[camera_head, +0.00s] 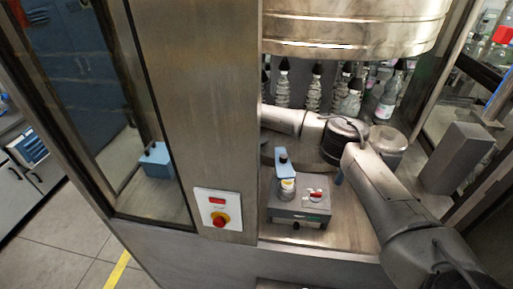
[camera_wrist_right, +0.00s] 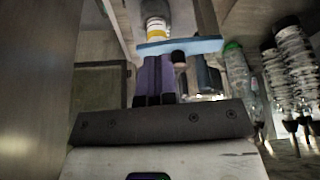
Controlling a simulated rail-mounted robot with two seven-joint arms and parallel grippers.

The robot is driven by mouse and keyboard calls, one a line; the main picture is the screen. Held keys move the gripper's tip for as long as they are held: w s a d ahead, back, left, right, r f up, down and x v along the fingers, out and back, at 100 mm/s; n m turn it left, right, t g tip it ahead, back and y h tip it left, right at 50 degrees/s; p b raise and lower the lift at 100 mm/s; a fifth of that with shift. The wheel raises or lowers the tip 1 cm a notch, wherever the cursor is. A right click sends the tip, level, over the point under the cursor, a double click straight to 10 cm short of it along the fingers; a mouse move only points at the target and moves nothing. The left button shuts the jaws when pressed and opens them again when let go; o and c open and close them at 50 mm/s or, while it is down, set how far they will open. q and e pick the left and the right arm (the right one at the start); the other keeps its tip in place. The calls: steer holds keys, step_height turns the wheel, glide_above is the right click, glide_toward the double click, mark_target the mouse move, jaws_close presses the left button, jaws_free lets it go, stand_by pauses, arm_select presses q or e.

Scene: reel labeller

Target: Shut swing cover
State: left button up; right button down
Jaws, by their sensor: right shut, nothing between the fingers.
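The blue swing cover (camera_head: 281,171) with a black knob is at the back left of the small grey labeller box (camera_head: 299,208). It stands swung away from the top of the box. In the right wrist view the cover (camera_wrist_right: 207,46) shows as a blue strip with the dark knob beside it, and a white and yellow cylinder (camera_head: 288,184) is just beyond it. My right gripper (camera_wrist_right: 155,62) is shut and empty, its purple fingertips right at the cover's edge. I cannot tell whether they touch. In the head view its fingers are not clearly visible. My left gripper is out of view.
A metal column (camera_head: 212,100) with a red stop button (camera_head: 220,219) stands left of the labeller. A big steel drum (camera_head: 355,25) hangs above. A grey block (camera_head: 458,158) is at the right. The bench right of the box has some free room.

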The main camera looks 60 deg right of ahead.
mark_target(284, 159)
steer(key=s+d+f+p, duration=0.4)
steer(key=s+f, duration=0.1)
steer(key=f, duration=0.2)
steer(key=shift+s+f, duration=0.2)
steer(key=shift+f, duration=0.05)
steer(key=shift+d, duration=0.1)
